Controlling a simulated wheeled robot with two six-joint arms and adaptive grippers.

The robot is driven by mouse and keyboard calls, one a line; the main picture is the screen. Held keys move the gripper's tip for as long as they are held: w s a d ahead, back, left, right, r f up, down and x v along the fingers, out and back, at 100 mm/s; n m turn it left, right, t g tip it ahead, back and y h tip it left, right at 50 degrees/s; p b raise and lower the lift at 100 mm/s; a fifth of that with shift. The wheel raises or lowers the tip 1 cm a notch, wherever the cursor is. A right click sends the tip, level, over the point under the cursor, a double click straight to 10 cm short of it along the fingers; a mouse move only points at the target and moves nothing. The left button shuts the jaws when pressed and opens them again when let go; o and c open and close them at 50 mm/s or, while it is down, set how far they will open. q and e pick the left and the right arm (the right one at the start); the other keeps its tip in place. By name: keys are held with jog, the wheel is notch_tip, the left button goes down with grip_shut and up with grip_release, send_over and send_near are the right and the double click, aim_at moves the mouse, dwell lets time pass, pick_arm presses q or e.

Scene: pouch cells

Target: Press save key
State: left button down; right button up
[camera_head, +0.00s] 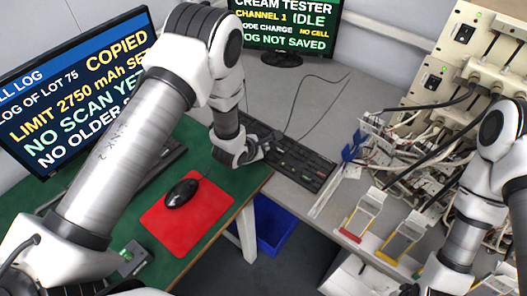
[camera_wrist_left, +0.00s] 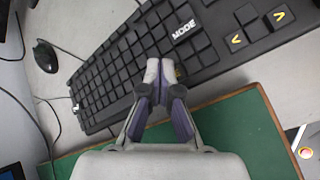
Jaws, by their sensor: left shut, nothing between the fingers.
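A black keyboard (camera_head: 300,160) lies on the grey bench, below the tester monitor (camera_head: 283,27), which reads "LOG NOT SAVED". In the left wrist view the keyboard (camera_wrist_left: 150,50) shows a key marked MODE (camera_wrist_left: 185,32) and two keys with yellow arrows (camera_wrist_left: 258,28). I cannot read a save key; a small yellowish patch shows beside the fingertips, mostly hidden. My left gripper (camera_head: 259,151) is shut and empty at the keyboard's near left part. Its fingertips (camera_wrist_left: 161,70) overlap the keys; I cannot tell whether they touch. My right arm is at the right edge, its gripper out of view.
A second monitor (camera_head: 75,95) stands on the green desk at left. A black mouse (camera_head: 181,193) sits on a red mat (camera_head: 190,222). A blue bin (camera_head: 274,222) is below the bench. Cabled equipment (camera_head: 455,60) and cell holders (camera_head: 366,208) fill the right.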

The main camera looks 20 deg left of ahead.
pick_arm(q)
jog(key=shift+f, duration=0.35)
dwell(0.6)
jog(key=shift+r+p, duration=0.7)
jog(key=shift+r, duration=0.15)
notch_tip(320, 180, up, 5)
jog(key=p, duration=0.4)
jog(key=shift+p, duration=0.3)
